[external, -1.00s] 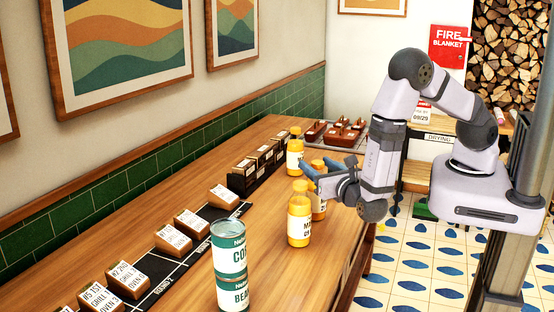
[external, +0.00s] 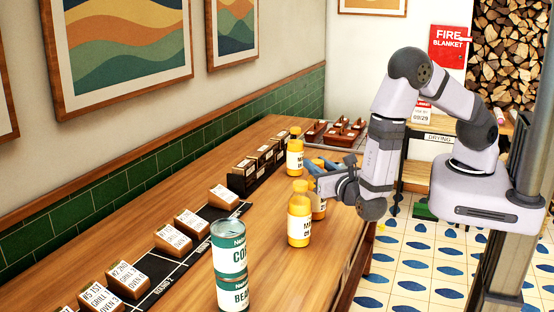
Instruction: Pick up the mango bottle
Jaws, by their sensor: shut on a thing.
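Three orange bottles with orange caps and white labels stand on the wooden counter. The front bottle (external: 299,228) is nearest the camera, its label starting with "M". A middle bottle (external: 319,209) stands just behind and right of it, partly covered by it and by my gripper. A far bottle (external: 295,158) stands further back by the dark rack. My gripper (external: 326,172), with blue fingers, reaches in from the right, low over the counter. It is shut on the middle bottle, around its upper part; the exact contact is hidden. That bottle looks upright, and I cannot tell whether it is off the counter.
Two stacked green-and-white cans (external: 230,264) stand at the front. Ticket blocks (external: 173,239) line a black strip on the left. A dark rack (external: 257,171) and reddish-brown trays (external: 340,133) are further back. The counter's middle is clear.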

